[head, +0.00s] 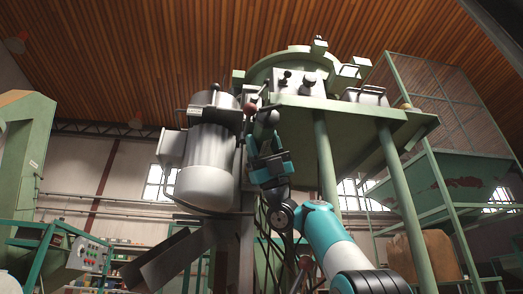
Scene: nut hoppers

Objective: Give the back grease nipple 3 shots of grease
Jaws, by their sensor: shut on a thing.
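My gripper (266,132) is raised in front of the green machine, between the grey motor and the hopper platform. It is small in the picture and seen from below and behind. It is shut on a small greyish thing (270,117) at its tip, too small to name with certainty. A dark reddish ball knob (250,108) shows just left of the gripper tip; I cannot tell whether they touch. The grease nipples cannot be made out, and the area behind my gripper is partly hidden by it.
A large grey motor (207,155) hangs close left of my gripper. The green platform (350,112) with its legs stands to the right. A grey chute (172,260) slopes below the motor. A control panel (88,255) is at the lower left, a green hopper (455,182) at the right.

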